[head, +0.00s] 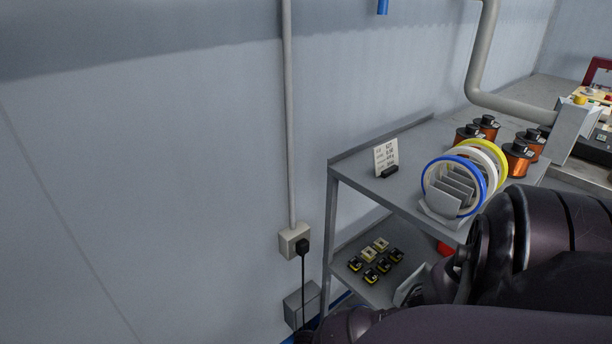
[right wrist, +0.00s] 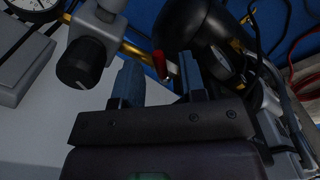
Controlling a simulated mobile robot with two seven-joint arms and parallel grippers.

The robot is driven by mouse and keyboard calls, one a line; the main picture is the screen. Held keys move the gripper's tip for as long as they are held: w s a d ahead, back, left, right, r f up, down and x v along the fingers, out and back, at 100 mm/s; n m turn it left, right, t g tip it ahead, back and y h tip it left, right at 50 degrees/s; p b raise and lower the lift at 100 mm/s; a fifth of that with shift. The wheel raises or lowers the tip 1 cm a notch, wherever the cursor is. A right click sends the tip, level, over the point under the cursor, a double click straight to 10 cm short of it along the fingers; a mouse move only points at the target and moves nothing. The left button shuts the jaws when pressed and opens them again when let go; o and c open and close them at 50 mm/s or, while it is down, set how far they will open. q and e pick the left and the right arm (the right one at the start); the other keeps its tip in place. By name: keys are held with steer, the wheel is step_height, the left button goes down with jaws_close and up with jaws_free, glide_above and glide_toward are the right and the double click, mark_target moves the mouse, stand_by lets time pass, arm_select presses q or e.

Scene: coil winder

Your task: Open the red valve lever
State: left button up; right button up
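In the right wrist view, the red valve lever (right wrist: 159,63) shows as a small red piece with a pale end, beside a brass pipe (right wrist: 136,49). My right gripper (right wrist: 160,72) has its two blue-grey fingers spread apart. The lever appears in the gap between them, closer to the right finger. I cannot tell whether it lies between the fingers or just beyond them, and no contact is clear. In the head view my dark arm fills the lower right and hides what is behind it. My left gripper is in neither view.
In the head view a grey shelf unit (head: 355,187) holds tape rolls (head: 452,187) and copper coils (head: 517,160). A wall socket (head: 291,241) is left of it.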

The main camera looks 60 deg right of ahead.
jaws_close()
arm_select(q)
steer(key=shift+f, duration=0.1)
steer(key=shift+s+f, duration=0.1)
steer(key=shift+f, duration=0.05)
arm_select(e)
steer(key=shift+d+f+n+b, duration=0.1)
steer(key=shift+d+n+b, duration=0.15)
steer(key=shift+n, duration=0.45)
steer(key=n, duration=0.2)
steer(key=w+n+b, duration=0.1)
steer(key=n, duration=0.1)
steer(key=n+b, duration=0.1)
steer(key=n, duration=0.1)
steer(key=shift+w+d+n, duration=0.3)
steer(key=shift+d, duration=0.05)
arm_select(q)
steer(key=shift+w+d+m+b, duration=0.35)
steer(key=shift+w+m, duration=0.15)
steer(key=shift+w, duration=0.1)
arm_select(e)
steer(key=shift+w+n, duration=0.15)
steer(key=shift+n, duration=0.35)
